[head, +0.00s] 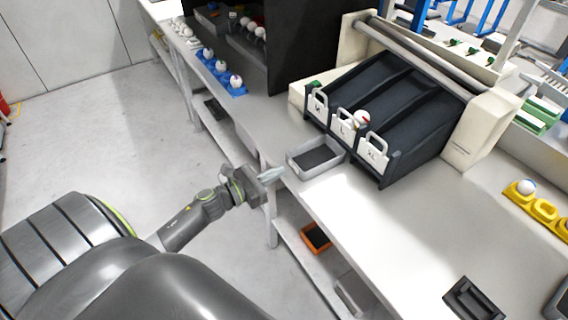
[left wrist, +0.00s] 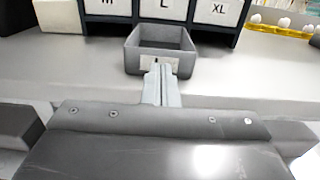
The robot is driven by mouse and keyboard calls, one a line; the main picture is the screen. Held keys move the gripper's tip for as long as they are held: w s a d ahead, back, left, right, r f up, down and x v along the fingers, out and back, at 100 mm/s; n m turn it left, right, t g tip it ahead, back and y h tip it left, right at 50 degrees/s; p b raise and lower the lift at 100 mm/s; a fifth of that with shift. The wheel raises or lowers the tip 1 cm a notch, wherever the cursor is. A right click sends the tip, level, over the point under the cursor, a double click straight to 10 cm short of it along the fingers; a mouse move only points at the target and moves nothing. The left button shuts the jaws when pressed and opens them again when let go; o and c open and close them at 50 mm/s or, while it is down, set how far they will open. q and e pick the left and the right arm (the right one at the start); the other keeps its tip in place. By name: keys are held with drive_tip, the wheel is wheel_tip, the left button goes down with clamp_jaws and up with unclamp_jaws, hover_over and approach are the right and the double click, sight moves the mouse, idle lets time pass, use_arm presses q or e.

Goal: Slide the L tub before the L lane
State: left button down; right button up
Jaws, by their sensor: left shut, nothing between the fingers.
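The grey tub (head: 316,157) stands on the table at the foot of the dark sloped lanes, before the lanes labelled M and L. In the left wrist view the tub (left wrist: 161,55) sits just below the L sign (left wrist: 163,8), with a small label on its near wall. The L lane sign (head: 343,127) stands between the M and XL signs. My left gripper (head: 272,174) is shut and empty at the table's front edge, its fingertips close to the tub's near wall. In the left wrist view the fingers (left wrist: 161,73) overlap that label; whether they touch it is unclear. My right gripper is out of view.
A red-marked egg (head: 362,118) rests near the top of the L and XL signs. Blue holders (head: 222,71) with eggs line the table's far left. A yellow egg holder (head: 541,206) and a dark tray (head: 474,298) lie at right. The table front right of the tub is clear.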

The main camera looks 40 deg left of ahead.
use_arm(q)
drive_tip(key=shift+p+x, duration=0.4)
drive_tip(key=shift+x, duration=0.95)
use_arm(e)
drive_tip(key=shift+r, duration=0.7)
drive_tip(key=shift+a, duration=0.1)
